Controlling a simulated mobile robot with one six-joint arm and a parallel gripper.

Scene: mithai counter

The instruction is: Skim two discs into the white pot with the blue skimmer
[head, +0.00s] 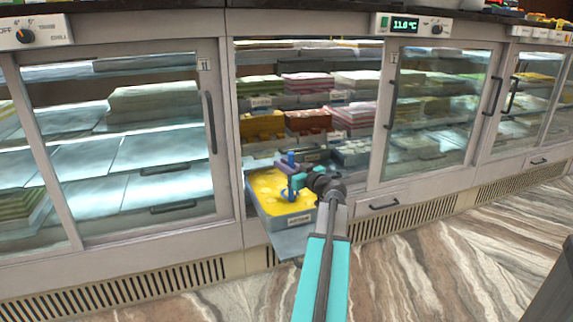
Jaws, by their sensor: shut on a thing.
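My gripper (299,182) reaches over a grey tray (291,224) of yellow liquid (271,187) in the open middle bay of the counter. It is shut on the blue skimmer (291,163), whose handle stands roughly upright. The skimmer's lower end is at the yellow liquid near the tray's right side; I cannot tell how deep it is. Pale round shapes show in the liquid, too small to make out as single discs. A white rounded thing (427,3) is cut off by the top edge; I cannot tell if it is the white pot.
Stacked sweets (305,83) fill shelves behind the tray. A closed glass door (130,150) is on the left, and another closed glass door (440,110) is on the right. A control panel (412,24) sits above. The marbled floor (440,265) in front is clear.

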